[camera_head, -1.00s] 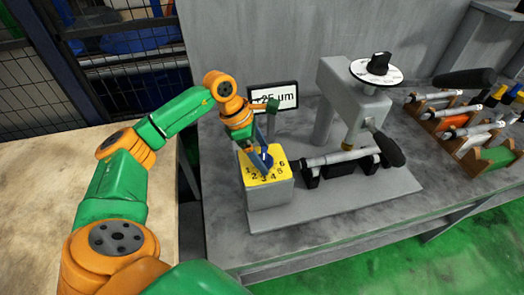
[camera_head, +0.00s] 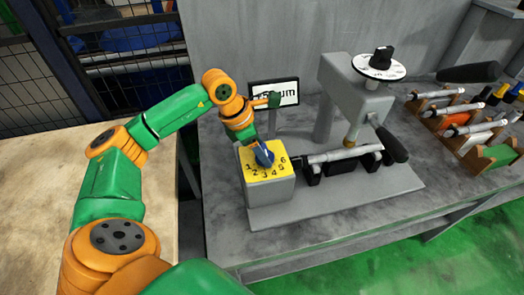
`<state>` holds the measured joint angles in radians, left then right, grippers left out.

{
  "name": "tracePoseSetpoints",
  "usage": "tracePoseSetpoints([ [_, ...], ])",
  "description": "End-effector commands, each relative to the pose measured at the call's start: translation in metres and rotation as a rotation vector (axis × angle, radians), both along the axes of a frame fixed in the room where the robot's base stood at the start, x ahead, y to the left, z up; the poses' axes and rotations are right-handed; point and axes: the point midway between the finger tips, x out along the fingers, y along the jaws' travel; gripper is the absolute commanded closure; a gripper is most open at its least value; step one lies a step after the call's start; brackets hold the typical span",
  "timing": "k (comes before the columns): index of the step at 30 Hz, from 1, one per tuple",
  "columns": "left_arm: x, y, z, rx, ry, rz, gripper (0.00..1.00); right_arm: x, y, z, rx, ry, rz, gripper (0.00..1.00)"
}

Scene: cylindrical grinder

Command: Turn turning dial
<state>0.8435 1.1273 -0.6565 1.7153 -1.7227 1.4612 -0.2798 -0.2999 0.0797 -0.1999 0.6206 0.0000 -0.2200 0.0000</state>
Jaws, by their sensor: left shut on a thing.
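The blue turning dial (camera_head: 265,158) sits on a yellow plate (camera_head: 252,172) marked with numbers 1 to 6, on top of a grey box (camera_head: 270,192) at the left end of the grinder. My left gripper (camera_head: 260,148) comes down on the dial from above and is shut on it. The fingers partly hide the dial, so its exact pointing is hard to read. My right gripper is not in view.
A display sign (camera_head: 288,92) stands behind the dial, partly covered by my left wrist. The grinder (camera_head: 345,105) with a white round scale (camera_head: 378,67) and a shaft (camera_head: 345,153) stands to the right. Racks of shafts (camera_head: 465,125) are farther right.

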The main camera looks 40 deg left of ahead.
Motion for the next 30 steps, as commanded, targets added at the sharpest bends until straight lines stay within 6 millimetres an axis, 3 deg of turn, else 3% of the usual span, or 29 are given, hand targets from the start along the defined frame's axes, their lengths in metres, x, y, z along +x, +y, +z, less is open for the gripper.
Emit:
tracePoseSetpoints([
  [13,-0.0002,-0.0014,0.0003,-0.001,-0.004,0.224,0.93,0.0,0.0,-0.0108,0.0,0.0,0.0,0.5],
  [30,-0.0002,-0.0013,0.0014,0.0,-0.005,0.261,0.93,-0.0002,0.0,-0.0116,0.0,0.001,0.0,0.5],
])
